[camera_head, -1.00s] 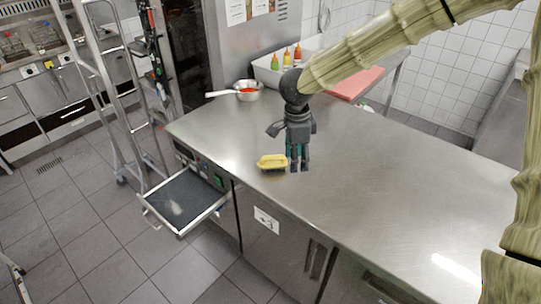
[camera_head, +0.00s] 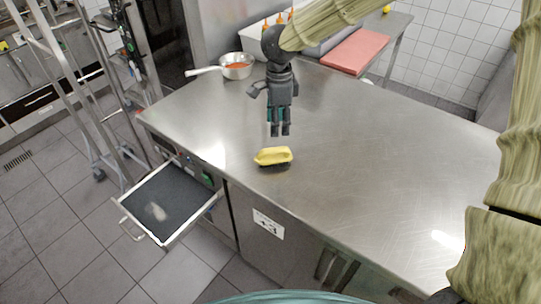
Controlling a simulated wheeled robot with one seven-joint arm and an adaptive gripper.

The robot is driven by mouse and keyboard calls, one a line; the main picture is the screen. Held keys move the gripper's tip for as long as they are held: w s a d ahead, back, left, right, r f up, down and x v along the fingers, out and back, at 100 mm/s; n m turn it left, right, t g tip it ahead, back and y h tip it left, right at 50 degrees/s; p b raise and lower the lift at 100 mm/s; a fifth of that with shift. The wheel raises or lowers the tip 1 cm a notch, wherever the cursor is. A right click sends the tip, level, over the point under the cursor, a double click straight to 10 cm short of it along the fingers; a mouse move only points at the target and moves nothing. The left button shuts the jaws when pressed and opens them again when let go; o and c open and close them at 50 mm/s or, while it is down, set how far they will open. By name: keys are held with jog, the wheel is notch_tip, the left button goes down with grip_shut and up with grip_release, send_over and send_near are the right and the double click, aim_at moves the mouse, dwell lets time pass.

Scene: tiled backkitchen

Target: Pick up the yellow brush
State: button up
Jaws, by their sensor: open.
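The yellow brush (camera_head: 273,156) lies on the steel worktop (camera_head: 340,170) near its front left edge, its yellow back up and dark bristles below. My gripper (camera_head: 279,131) hangs above the worktop, pointing down. In the picture it is just above the brush and a little to its right, with a visible gap between them. Its fingers are apart and hold nothing. How high the fingertips are above the worktop is hard to tell.
A pan with red contents (camera_head: 237,66) stands at the worktop's back left. Behind are bottles in a white container and a red board (camera_head: 355,51). An open drawer (camera_head: 168,200) juts out at the front left. The worktop's middle and right are clear.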

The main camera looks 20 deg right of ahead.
aim_at(275, 149)
jog(key=shift+w+f, duration=0.7)
jog(key=shift+f, duration=0.2)
notch_tip(275, 149, down, 5)
jog(key=shift+s+p, duration=0.15)
jog(key=shift+p, duration=0.15)
jog(key=shift+s+a+f+p, duration=0.1)
jog(key=shift+s+f+p, duration=0.1)
jog(key=shift+f+p, duration=0.25)
jog(key=f, duration=0.2)
jog(key=f+p, duration=0.1)
jog(key=shift+s+a+f, duration=0.1)
jog(key=shift+a+f, duration=0.15)
jog(key=shift+f, duration=0.45)
grip_shut()
